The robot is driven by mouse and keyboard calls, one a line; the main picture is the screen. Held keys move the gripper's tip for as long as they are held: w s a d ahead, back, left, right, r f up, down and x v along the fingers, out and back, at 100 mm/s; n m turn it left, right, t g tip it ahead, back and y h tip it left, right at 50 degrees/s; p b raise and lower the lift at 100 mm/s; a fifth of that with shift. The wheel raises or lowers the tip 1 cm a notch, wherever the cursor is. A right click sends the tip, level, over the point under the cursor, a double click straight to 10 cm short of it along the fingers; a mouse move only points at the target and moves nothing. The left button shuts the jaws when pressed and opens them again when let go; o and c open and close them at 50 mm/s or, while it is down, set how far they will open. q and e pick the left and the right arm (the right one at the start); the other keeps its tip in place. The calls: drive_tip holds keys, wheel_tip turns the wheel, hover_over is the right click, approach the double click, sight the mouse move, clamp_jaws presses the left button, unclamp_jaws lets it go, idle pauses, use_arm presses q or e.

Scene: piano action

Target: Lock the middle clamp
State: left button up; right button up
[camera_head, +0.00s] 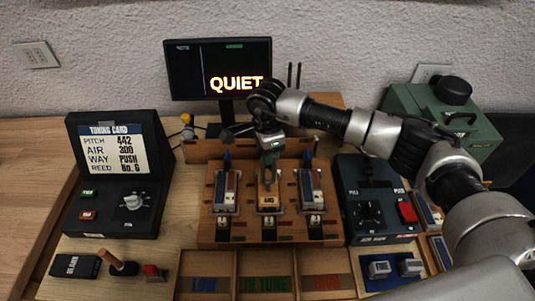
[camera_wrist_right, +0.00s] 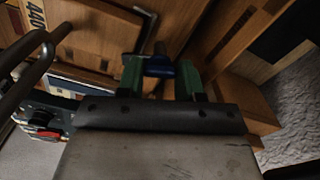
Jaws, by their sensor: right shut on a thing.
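The wooden fixture (camera_head: 240,233) holds three metal-framed stations side by side. My right gripper (camera_head: 270,160) reaches down over the back of the middle station. In the right wrist view its green fingers are shut on the middle clamp's blue handle (camera_wrist_right: 159,69). From the head, the gripper hides this handle and most of the middle clamp. The middle block (camera_head: 267,200) lies in front of the gripper. My left gripper is out of view.
A lit QUIET screen (camera_head: 219,70) stands behind the fixture. The tuning-card panel (camera_head: 120,170) is at left, and a dark control box (camera_head: 372,205) with a red button is close at right. Labelled trays (camera_head: 265,258) lie in front. A green case (camera_head: 445,115) stands at back right.

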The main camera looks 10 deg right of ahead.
drive_tip(key=shift+m+b, duration=1.1)
drive_tip(key=shift+m, duration=0.8)
drive_tip(key=o, duration=0.9)
drive_tip(key=shift+o, duration=0.2)
drive_tip(key=shift+r, duration=0.1)
wheel_tip(320, 180, up, 11)
drive_tip(key=b, duration=0.2)
